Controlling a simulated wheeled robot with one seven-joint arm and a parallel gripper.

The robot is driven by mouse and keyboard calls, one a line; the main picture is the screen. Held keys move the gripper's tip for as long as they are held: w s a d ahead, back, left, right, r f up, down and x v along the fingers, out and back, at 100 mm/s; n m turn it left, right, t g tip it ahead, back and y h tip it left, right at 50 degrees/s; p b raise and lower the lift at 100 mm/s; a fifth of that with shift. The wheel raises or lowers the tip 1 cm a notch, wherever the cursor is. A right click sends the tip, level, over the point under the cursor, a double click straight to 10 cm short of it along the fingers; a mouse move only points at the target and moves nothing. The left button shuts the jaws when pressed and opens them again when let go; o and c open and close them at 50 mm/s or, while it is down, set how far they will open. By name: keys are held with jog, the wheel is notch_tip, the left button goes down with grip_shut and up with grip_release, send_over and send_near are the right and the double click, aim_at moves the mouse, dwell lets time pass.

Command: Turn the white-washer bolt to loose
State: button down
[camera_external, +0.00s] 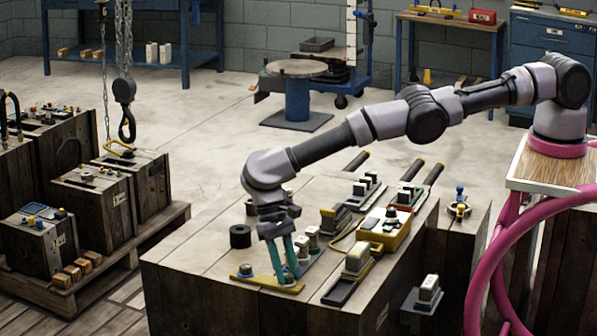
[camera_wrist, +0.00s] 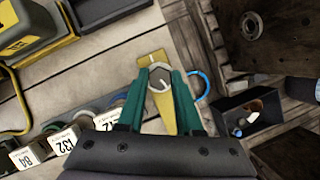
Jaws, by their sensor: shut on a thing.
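In the wrist view, my gripper (camera_wrist: 160,76) has its two teal fingers on either side of a grey hexagonal bolt head (camera_wrist: 160,100), shut on it. The head bears a pale line. A yellow strip (camera_wrist: 152,58) lies under the bolt and shows past it on both sides. The fingers hide much of the bolt's surround, and I cannot clearly make out a white washer. In the external view, my gripper (camera_external: 289,280) points down at the front of the wooden block, over a yellow plate (camera_external: 268,285). The fingers hide the bolt there.
A blue ring (camera_wrist: 202,85) shows just right of the fingers. Numbered white tags (camera_wrist: 63,141) stand close on the left. Yellow-and-black parts (camera_external: 384,234) crowd the wooden block (camera_external: 210,300). A black cylinder (camera_external: 240,236) stands left of my gripper. A chain hook (camera_external: 126,125) hangs further left.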

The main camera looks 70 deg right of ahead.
jog(key=shift+s+d+f, duration=0.1)
jog(key=shift+f, duration=0.15)
jog(key=c, duration=0.6)
grip_release()
jog(key=shift+o, duration=0.2)
jog(key=shift+r, duration=0.1)
jog(key=shift+r, duration=0.15)
jog(key=v, duration=1)
jog(key=shift+w+r, duration=0.2)
jog(key=shift+w, duration=0.1)
